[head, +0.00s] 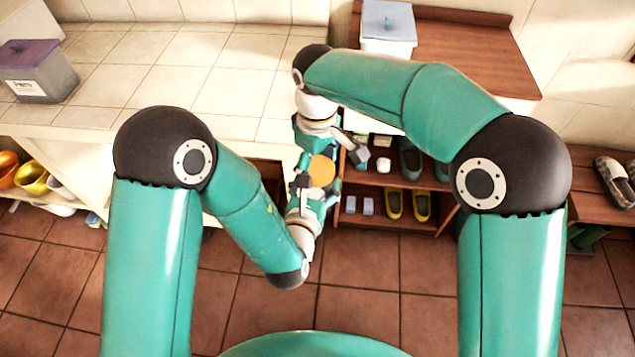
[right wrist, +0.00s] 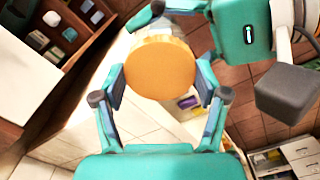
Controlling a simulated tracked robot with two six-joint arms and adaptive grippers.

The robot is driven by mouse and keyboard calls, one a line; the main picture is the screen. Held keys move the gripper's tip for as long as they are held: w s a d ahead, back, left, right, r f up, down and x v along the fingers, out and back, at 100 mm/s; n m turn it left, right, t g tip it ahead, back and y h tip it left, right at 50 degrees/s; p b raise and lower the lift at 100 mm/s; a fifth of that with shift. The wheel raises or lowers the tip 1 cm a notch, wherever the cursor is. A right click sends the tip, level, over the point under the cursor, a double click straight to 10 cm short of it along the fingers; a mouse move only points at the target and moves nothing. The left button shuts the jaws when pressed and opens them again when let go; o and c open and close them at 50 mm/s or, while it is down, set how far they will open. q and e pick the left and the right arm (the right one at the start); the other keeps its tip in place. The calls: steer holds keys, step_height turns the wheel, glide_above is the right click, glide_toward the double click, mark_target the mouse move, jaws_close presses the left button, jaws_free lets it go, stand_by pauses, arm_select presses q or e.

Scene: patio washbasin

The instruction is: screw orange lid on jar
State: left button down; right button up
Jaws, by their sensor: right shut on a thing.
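The orange lid (head: 321,171) is a flat round disc in the middle of the head view, between my two grippers. My right gripper (head: 332,150) reaches down to it from above in the picture. In the right wrist view the lid (right wrist: 160,67) sits between my right gripper's two fingers (right wrist: 158,78), which are shut on it. My left gripper (head: 309,188) comes up from below, close beside the lid. Its fingers are mostly hidden, so I cannot tell how far they are closed.
A tiled counter (head: 170,70) spans the back left, with a grey purple-lidded bin (head: 40,72) on it. A wooden shelf (head: 380,180) with shoes stands behind my grippers. A white container (head: 388,25) stands on the wooden top. Tiled floor (head: 370,265) lies open in front.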

steer(key=m, duration=0.6)
steer(key=shift+m, duration=0.4)
steer(key=m, duration=0.4)
steer(key=shift+w, duration=0.1)
steer(key=m, duration=0.4)
steer(key=o, duration=1.3)
